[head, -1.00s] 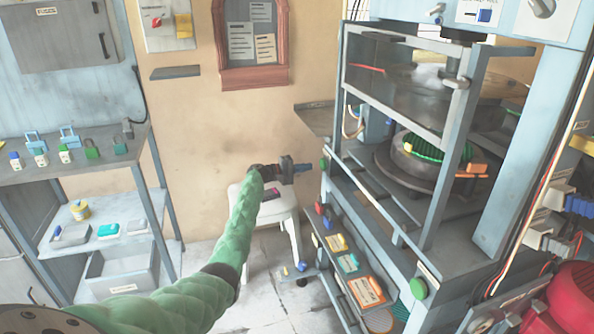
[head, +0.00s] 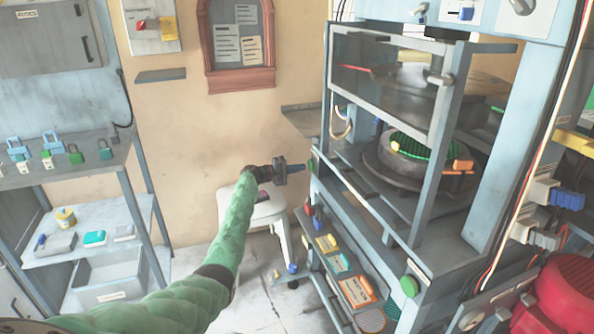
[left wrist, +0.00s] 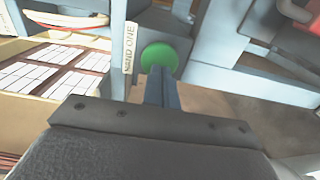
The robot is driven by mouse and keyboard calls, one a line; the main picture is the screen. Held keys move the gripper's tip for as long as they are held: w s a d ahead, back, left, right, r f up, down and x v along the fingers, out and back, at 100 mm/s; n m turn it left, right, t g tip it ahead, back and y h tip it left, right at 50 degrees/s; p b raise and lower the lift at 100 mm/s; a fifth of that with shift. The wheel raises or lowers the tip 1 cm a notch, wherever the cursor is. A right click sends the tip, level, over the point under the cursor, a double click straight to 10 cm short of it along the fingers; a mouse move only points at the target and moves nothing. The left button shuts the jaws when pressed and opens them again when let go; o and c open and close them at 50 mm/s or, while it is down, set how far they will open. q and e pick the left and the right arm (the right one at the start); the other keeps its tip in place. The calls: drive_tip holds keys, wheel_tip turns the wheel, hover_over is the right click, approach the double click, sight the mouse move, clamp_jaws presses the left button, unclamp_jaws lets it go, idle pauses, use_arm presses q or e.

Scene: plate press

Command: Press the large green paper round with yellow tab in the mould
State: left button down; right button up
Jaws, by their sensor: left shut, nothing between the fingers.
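The green paper round (head: 424,147) with its yellow tab (head: 395,145) lies in the round mould (head: 384,160) inside the press's guard frame. My left gripper (head: 299,167) is shut and empty, its tips pointing at the green button (head: 311,165) on the press's left front post. In the left wrist view the shut fingers (left wrist: 161,90) reach up to the lower edge of this green button (left wrist: 160,57); I cannot tell whether they touch it. A label ending in "AND ONE" is beside it. A second green button (head: 408,286) is on the right front post. My right gripper is not in view.
A clear guard panel (head: 385,75) hangs in the upper press frame. Trays of coloured rounds (head: 345,270) lie below the press. A white stool (head: 262,212) stands behind my left arm. A shelf with padlocks (head: 60,165) is at left. A red motor (head: 570,295) is at lower right.

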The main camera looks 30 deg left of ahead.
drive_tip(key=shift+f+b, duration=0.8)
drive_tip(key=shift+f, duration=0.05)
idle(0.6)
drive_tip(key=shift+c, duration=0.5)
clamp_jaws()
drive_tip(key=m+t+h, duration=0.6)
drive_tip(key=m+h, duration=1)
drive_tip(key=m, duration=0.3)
approach(406, 288)
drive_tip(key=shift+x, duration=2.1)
